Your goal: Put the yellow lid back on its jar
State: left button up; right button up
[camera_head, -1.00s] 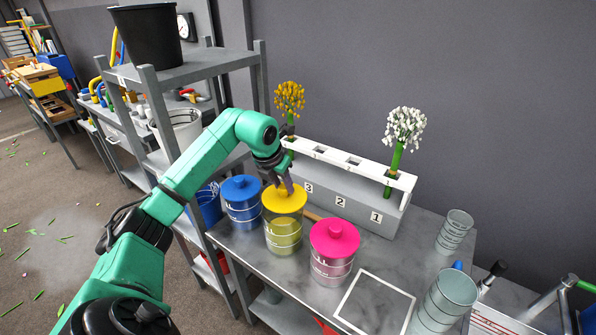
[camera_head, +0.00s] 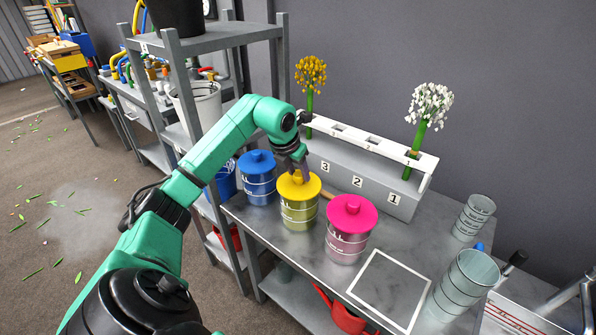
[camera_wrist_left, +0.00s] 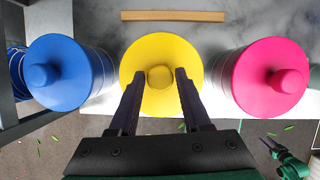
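The yellow lid (camera_head: 312,187) sits on top of its clear jar (camera_head: 299,216), which stands between the blue-lidded jar and the pink-lidded jar. The lid looks level and in contact with the rim. My left gripper (camera_head: 293,168) is right above the lid, pointing down at its knob. In the left wrist view the two fingers of this gripper (camera_wrist_left: 159,72) are apart on either side of the yellow knob (camera_wrist_left: 160,78), with a small gap on each side. A small green and black arm end, apparently my right gripper (camera_wrist_left: 272,146), shows low at the right there; its fingers are unclear.
The blue-lidded jar (camera_head: 258,178) and pink-lidded jar (camera_head: 347,230) stand close on either side. A grey rack (camera_head: 376,190) with flowers is behind. A white-outlined square (camera_head: 390,290) is bare.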

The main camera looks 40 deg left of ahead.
pick_arm(q)
jog(key=shift+o, duration=1)
jog(key=v, duration=1.4)
jog(key=shift+r, duration=0.3)
notch_tip(320, 180, up, 6)
jog(key=p, duration=0.6)
